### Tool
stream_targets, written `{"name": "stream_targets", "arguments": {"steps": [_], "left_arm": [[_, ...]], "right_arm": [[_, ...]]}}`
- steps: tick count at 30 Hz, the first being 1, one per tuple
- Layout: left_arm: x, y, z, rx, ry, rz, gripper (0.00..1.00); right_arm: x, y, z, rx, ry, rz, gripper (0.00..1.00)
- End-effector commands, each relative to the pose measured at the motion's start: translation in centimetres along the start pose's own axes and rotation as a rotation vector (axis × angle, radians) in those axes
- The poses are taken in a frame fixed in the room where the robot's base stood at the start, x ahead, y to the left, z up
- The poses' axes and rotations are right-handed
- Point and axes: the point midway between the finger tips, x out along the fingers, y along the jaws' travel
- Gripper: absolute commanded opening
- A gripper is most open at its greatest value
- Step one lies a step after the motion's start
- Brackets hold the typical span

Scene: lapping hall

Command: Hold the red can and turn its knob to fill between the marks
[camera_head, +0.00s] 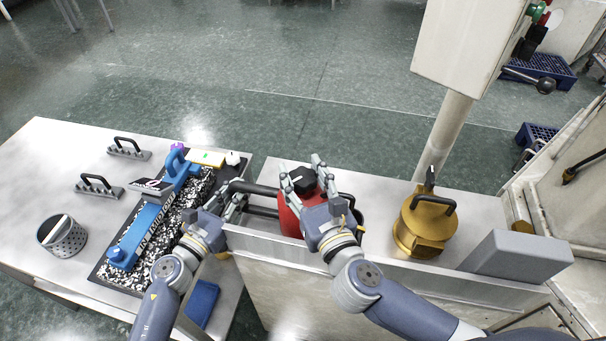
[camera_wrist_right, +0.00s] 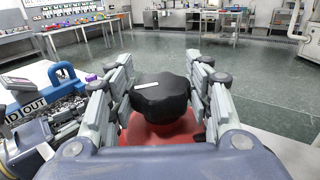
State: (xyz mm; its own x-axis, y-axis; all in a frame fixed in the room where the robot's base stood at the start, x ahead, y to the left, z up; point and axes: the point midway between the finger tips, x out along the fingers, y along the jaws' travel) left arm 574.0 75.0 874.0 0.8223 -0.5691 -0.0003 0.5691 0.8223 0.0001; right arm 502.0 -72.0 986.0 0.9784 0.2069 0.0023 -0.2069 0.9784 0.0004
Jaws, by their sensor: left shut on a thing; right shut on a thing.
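The red can (camera_head: 289,222) stands at the middle of the metal counter. Its black lobed knob (camera_head: 302,180) is on top; in the right wrist view the knob (camera_wrist_right: 160,98) has a white bar mark, with the red top (camera_wrist_right: 160,133) below it. My right gripper (camera_head: 302,176) is over the can, its fingers closed on either side of the knob; they also show in the right wrist view (camera_wrist_right: 162,92). My left gripper (camera_head: 238,203) is shut on the black bar handle (camera_head: 258,189) at the can's left. The can's fill marks are not visible.
A gold can (camera_head: 425,224) and a grey block (camera_head: 515,257) stand to the right, near a post (camera_head: 445,135). On the left table are a blue tool (camera_head: 140,235) on a speckled tray, a mesh cup (camera_head: 62,237) and handled blocks (camera_head: 98,187).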

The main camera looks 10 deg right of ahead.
Motion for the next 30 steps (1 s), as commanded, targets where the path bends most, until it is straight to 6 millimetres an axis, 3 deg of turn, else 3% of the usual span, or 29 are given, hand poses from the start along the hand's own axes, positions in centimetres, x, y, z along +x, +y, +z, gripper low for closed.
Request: {"name": "stream_targets", "arguments": {"steps": [15, 30], "left_arm": [[0.00, -0.12, 0.01, 0.000, 0.000, -0.003, 0.00], [0.00, -0.08, 0.01, 0.000, 0.000, -0.002, 0.00]], "right_arm": [[0.04, -0.06, -0.08, 0.003, 0.004, -0.321, 0.23], [-0.05, -0.14, -0.05, -0.001, 0.004, -0.395, 0.23]]}}
